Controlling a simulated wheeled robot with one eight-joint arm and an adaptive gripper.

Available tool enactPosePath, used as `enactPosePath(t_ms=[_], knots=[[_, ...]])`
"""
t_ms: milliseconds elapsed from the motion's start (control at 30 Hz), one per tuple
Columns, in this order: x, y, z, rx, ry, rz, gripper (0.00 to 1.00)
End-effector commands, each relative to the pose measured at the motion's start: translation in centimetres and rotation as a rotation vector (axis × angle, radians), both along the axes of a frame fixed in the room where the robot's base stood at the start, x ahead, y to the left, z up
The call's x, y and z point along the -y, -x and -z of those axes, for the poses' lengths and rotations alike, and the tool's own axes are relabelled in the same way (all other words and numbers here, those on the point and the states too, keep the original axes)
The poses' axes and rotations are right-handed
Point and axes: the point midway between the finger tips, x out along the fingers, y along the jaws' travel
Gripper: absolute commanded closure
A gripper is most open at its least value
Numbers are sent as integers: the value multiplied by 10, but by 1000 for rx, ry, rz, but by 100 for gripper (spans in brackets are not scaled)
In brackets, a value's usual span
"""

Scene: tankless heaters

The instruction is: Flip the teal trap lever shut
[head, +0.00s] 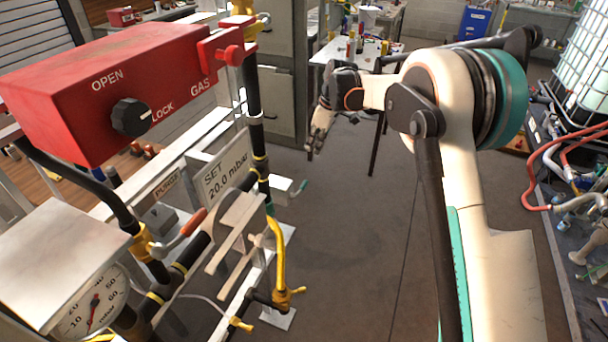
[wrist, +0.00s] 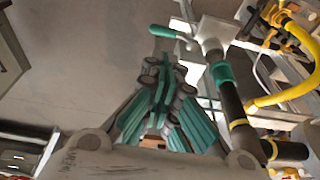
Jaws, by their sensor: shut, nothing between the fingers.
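The teal trap lever (head: 303,187) sticks out to the right from a pale box (head: 280,188) low on the pipework in the head view. In the wrist view its teal handle (wrist: 168,33) extends left from the pale box, just beyond my fingertips. My gripper (head: 312,150) shows above the lever in the head view, pointing down. In the wrist view my gripper (wrist: 162,65) has its fingers together, with nothing between them. The fingertips appear close to the lever, but I cannot tell whether they touch it.
A red gas box (head: 150,75) with a black knob stands at left. A yellow hose (head: 277,250) and a red-handled valve (head: 185,228) are on the pipework. The grey floor (head: 345,230) is clear; a cluttered bench (head: 575,240) stands at right.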

Motion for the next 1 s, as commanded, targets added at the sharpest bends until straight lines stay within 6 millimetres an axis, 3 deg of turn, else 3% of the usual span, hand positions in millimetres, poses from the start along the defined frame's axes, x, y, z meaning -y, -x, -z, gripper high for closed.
enactPosePath(t_ms=[167,333,800,1000], knots=[[0,0,1,0,0,0,100],[-4,-1,15,0,0,0,100],[-26,-6,101,0,0,0,100],[-33,-7,127,0,0,1,100]])
